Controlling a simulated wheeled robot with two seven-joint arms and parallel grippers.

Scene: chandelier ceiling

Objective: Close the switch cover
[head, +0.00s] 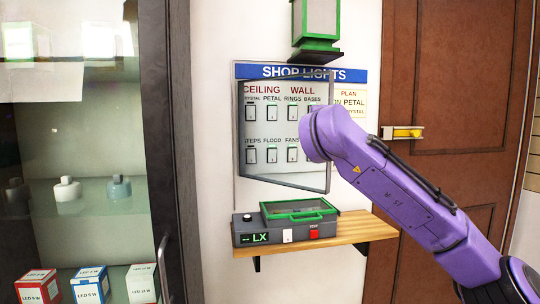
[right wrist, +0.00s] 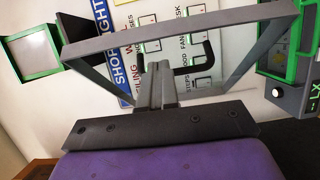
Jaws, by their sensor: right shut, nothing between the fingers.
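The switch cover (head: 241,140) is a clear panel in a grey frame over the rows of switches on the SHOP LIGHTS board. In the head view it stands ajar, with its right edge swung out from the wall. Its grey frame (right wrist: 180,35) crosses the upper part of the right wrist view. My right gripper (right wrist: 158,72) is shut and empty, close to the cover frame; I cannot tell whether it touches. In the head view my purple right arm hides the gripper and part of the cover's right edge. My left gripper is not in view.
A wooden shelf (head: 350,234) below the board holds a grey LX meter box (head: 258,232) with a green-framed lid. A green lantern (head: 318,22) hangs above. A glass cabinet stands left, and a brown door (head: 450,90) with a brass latch (head: 402,132) right.

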